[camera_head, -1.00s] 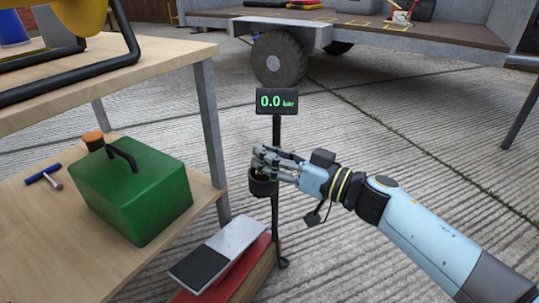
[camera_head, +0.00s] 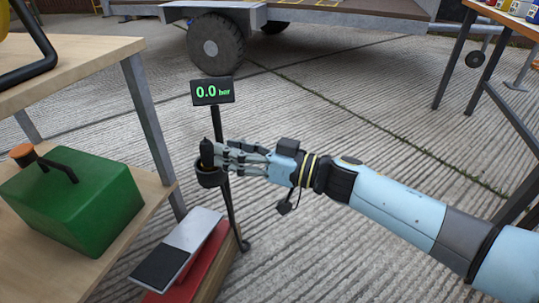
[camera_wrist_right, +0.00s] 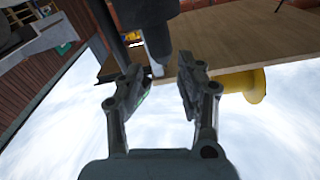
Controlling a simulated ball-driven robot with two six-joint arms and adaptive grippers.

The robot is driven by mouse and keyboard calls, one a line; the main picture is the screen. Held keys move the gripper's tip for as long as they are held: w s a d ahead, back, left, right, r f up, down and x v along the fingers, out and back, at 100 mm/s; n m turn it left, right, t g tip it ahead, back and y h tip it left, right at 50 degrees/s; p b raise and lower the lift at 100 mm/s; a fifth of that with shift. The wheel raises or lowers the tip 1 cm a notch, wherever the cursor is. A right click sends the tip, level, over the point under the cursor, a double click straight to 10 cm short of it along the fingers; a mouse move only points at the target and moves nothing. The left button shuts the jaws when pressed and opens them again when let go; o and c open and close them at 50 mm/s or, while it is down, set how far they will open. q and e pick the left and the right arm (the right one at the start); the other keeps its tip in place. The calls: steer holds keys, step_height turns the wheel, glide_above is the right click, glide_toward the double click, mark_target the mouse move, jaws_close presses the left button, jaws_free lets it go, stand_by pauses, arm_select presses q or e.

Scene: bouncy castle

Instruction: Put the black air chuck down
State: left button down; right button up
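The black air chuck (camera_head: 207,153) stands upright in a round black cup holder (camera_head: 211,177) on a dark post. My right gripper (camera_head: 220,156) reaches in from the right, with its fingertips close beside the chuck. In the right wrist view the two fingers (camera_wrist_right: 158,88) are spread apart with nothing between them. The chuck (camera_wrist_right: 147,18) appears there past the fingertips, with its narrow end towards them. Whether a fingertip still touches it I cannot tell. My left gripper is not in view.
A display (camera_head: 212,91) reading 0.0 bar tops the post. A green box (camera_head: 75,205) sits on the wooden shelf at left. A grey and black pedal-like plate (camera_head: 178,250) lies over a red base below. A trailer wheel (camera_head: 216,44) is behind. Concrete at right is mostly clear.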

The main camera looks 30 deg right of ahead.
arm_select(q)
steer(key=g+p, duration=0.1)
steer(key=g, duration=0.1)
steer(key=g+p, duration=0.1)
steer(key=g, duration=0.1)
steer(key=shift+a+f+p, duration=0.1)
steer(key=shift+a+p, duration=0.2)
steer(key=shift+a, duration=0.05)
arm_select(e)
steer(key=s+d+f+m+g+h, duration=0.2)
steer(key=s+h, duration=0.3)
steer(key=s, duration=0.8)
steer(key=s+d+f+m+g+h, duration=0.2)
steer(key=s+h, duration=0.3)
steer(key=s, duration=0.8)
steer(key=shift+s+d+f+g+h, duration=0.4)
steer(key=shift+d+f+g, duration=0.15)
steer(key=shift+g, duration=0.35)
